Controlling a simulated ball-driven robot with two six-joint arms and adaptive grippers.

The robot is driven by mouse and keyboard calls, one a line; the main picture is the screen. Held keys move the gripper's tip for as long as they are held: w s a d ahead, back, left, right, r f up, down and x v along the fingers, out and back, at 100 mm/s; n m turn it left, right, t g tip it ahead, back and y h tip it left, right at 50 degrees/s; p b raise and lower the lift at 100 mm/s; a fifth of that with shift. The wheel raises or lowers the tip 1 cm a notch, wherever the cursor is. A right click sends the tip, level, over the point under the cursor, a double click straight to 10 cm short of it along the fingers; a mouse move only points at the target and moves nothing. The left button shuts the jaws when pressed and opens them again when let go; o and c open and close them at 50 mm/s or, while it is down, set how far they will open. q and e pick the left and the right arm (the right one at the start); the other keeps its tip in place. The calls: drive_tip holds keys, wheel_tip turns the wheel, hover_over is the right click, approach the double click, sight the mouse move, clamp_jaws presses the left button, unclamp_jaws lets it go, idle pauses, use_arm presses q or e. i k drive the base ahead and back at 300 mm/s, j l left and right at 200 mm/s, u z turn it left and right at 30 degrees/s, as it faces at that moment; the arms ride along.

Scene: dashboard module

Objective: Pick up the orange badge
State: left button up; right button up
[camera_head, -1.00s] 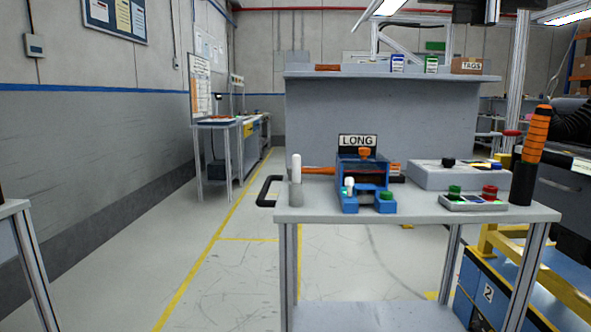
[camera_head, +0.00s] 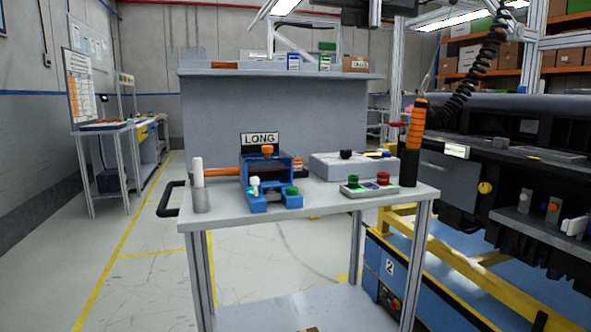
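I cannot pick out an orange badge for certain. Orange things in view are a knob (camera_head: 267,150) on top of the blue fixture (camera_head: 270,200) on the grey cart, a small orange piece (camera_head: 553,206) on the dark dashboard module at the right, and a tall orange-and-black tool (camera_head: 416,125) upright at the cart's right end. Neither of my grippers is in view.
The grey cart top (camera_head: 330,195) also holds a white-topped cylinder (camera_head: 198,185), a grey box (camera_head: 352,167) and a panel with coloured buttons (camera_head: 368,187). The dashboard module (camera_head: 530,150) stands right, with a yellow frame (camera_head: 460,265) below it. Floor at left is free.

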sight(297, 163)
drive_tip(key=i+j+z, duration=0.2)
drive_tip(key=i+j, duration=0.2)
drive_tip(key=j, duration=0.25)
drive_tip(key=i+j+z, duration=0.1)
drive_tip(key=j, duration=0.25)
drive_tip(key=i+j, duration=0.3)
drive_tip(key=i+j+z, duration=0.15)
drive_tip(key=j, duration=0.25)
drive_tip(key=i+j+z, duration=0.1)
drive_tip(key=j, duration=0.3)
drive_tip(key=i, duration=0.05)
